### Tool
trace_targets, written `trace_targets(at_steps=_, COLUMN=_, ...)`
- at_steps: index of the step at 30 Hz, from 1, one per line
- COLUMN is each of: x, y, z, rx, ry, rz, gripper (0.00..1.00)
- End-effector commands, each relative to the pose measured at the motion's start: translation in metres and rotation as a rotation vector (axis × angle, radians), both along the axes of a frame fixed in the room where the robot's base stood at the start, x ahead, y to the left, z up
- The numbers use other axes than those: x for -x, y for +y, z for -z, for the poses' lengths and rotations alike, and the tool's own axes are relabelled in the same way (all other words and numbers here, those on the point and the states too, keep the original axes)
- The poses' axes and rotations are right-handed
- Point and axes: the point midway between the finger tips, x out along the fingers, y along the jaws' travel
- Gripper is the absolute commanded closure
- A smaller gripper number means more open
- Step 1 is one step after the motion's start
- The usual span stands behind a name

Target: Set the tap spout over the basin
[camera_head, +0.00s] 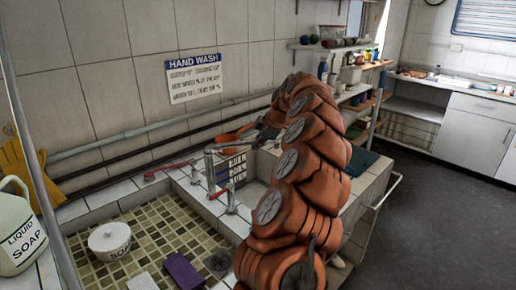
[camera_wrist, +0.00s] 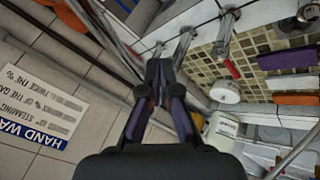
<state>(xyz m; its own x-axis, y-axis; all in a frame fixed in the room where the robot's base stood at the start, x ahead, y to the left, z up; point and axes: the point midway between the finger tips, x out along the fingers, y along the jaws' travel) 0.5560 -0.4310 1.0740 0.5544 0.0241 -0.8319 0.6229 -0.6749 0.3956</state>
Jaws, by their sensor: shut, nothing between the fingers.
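The chrome tap (camera_head: 210,168) stands on the tiled ledge behind the mosaic-lined basin (camera_head: 150,222). Its spout (camera_head: 229,145) appears to run to the right, toward my gripper, and not over the mosaic. Upright chrome fittings (camera_head: 231,200) stand beside it. My gripper (camera_head: 262,133) is partly hidden behind my orange arm, near the spout's right end. In the wrist view my gripper (camera_wrist: 158,72) is shut and empty, with dark fingertips together. Chrome tap parts (camera_wrist: 183,45) show just beyond the fingertips; contact cannot be told. The mosaic basin (camera_wrist: 262,45) lies to the right.
A soap dish (camera_head: 110,240), purple sponge (camera_head: 183,271) and white block (camera_head: 142,282) are in the basin. A red-handled brush (camera_head: 168,170) lies on the ledge. A liquid soap bottle (camera_head: 20,235) stands left. Pipes (camera_head: 150,135) run along the wall behind the tap.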

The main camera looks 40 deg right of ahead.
Motion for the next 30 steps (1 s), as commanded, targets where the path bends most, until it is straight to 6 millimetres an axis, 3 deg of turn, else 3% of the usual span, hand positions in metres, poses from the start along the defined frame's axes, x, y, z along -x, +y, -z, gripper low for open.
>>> trace_targets(at_steps=18, x=0.048, y=-0.009, z=-0.070, rx=0.002, ry=-0.002, rz=0.006, gripper=1.00)
trace_targets(at_steps=30, x=0.056, y=-0.008, z=-0.084, rx=-0.001, ry=0.000, rz=0.001, gripper=1.00)
